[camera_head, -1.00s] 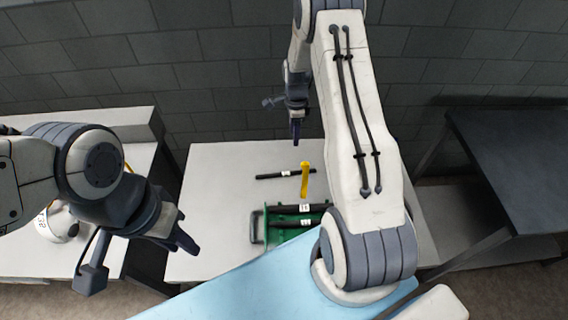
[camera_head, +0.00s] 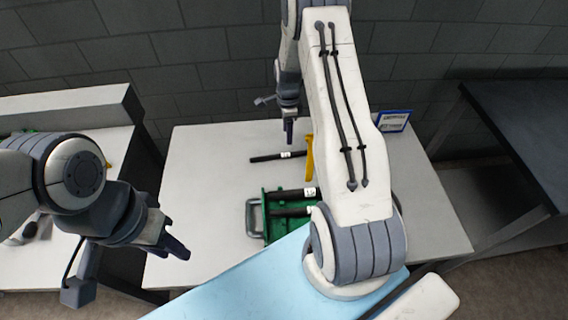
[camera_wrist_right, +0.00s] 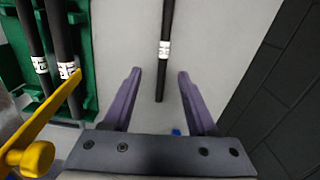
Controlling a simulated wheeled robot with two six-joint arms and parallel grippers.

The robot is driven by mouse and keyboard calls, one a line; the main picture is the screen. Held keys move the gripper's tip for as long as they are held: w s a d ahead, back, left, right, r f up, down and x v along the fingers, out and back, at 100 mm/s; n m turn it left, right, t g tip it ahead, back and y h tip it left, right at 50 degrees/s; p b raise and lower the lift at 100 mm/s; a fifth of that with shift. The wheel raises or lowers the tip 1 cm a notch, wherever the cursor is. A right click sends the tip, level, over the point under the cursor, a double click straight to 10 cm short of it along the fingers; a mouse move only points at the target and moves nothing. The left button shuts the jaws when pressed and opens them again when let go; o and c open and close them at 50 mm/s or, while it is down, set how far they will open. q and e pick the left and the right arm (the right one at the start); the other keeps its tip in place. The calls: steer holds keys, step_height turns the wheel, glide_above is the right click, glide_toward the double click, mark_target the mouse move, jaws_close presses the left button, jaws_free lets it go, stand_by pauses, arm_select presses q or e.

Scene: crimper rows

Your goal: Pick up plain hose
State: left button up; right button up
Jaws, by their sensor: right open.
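A black hose (camera_head: 270,157) with one white label lies by itself on the white table in the head view. In the right wrist view this hose (camera_wrist_right: 166,25) runs between the two fingers, its near end inside the gap. My right gripper (camera_head: 289,137) is open and empty, over the table just behind the hose; its purple fingers (camera_wrist_right: 159,75) stand on both sides of it in the wrist view. I cannot tell the height gap. Two more labelled black hoses (camera_head: 285,193) lie in a green crate (camera_head: 251,217). My left gripper (camera_head: 178,248) hangs at the left, away from the hoses.
A yellow tool (camera_head: 310,160) stands beside the loose hose; it also shows close by in the right wrist view (camera_wrist_right: 38,140). A blue-framed sign (camera_head: 394,121) is at the table's back right. The white table (camera_head: 205,170) is bare left of the crate.

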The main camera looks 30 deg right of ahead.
steer(key=f, duration=0.1)
steer(key=p, duration=0.1)
glide_above(286, 153)
steer(key=f, duration=0.2)
steer(key=s+f, duration=0.1)
steer(key=f, duration=0.1)
steer(key=shift+f, duration=0.4)
steer(key=shift+w+a+f+p, duration=0.1)
steer(key=shift+w+f+p, duration=0.1)
steer(key=shift+f+p, duration=0.3)
steer(key=f, duration=0.2)
steer(key=f+p, duration=0.1)
steer(key=shift+w+f, duration=0.15)
steer(key=shift+w, duration=0.1)
steer(key=shift+f, duration=0.55)
jaws_close()
